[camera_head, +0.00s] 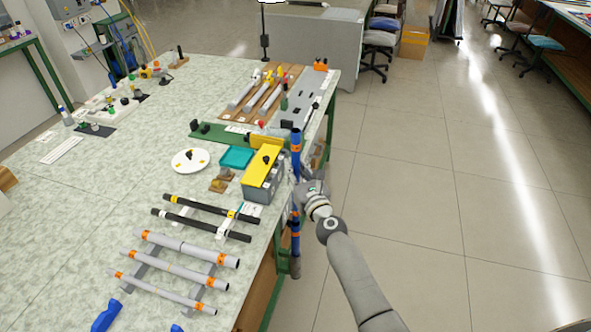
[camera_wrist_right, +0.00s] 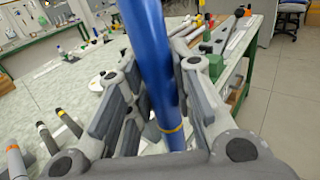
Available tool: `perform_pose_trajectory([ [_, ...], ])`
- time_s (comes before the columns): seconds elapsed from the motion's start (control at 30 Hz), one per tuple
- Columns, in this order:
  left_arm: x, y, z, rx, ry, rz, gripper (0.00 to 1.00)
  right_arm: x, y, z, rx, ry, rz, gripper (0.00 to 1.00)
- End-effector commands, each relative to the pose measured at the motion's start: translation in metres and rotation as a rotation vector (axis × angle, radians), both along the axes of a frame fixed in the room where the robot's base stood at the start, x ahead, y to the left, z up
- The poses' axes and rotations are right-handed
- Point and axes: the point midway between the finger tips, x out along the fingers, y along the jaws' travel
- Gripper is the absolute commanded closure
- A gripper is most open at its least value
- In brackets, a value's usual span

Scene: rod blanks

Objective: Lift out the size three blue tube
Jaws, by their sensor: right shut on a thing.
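A blue tube (camera_head: 295,148) with orange bands stands about upright at the table's right edge in the head view. My right gripper (camera_head: 299,189) is shut on it around the middle, with tube showing above and below. In the right wrist view the blue tube (camera_wrist_right: 150,55) runs between the two fingers of my right gripper (camera_wrist_right: 160,100), slightly tilted, with a yellow-orange band low on it. A dark grey part sits at the tube's lower end; I cannot tell whether the tube rests in it. I see no size mark.
The table (camera_head: 60,215) carries grey tubes (camera_head: 175,270) with orange bands, black rods (camera_head: 205,215), a grey box with a yellow lid (camera_head: 262,168) close beside the tube, a teal tray (camera_head: 237,157) and a white plate (camera_head: 190,160). The floor (camera_head: 430,200) to the right is clear.

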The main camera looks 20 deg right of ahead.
Motion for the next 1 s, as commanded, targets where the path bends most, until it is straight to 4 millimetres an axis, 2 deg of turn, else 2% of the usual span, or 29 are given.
perform_pose_trajectory([
  [0.03, 0.0, 0.0, 0.015, 0.0, 0.0, 0.0, 0.6, 0.0, 0.0, 0.015, 0.001, -0.001, 0.0, 0.92],
  [0.3, 0.0, 0.0, 0.053, 0.0, 0.0, 0.0, 0.6, 0.0, 0.0, 0.054, 0.0, 0.0, 0.0, 0.92],
  [0.5, 0.0, 0.0, 0.073, 0.0, 0.0, 0.0, 0.6, 0.0, 0.0, 0.074, 0.0, 0.0, 0.0, 0.92],
  [0.7, 0.0, 0.0, 0.082, 0.001, 0.001, 0.001, 0.6, 0.0, 0.0, 0.083, 0.002, 0.0, 0.0, 0.92],
  [1.0, 0.0, 0.001, 0.083, 0.001, 0.001, 0.001, 0.6, 0.0, 0.0, 0.084, 0.0, -0.001, 0.0, 0.92],
])
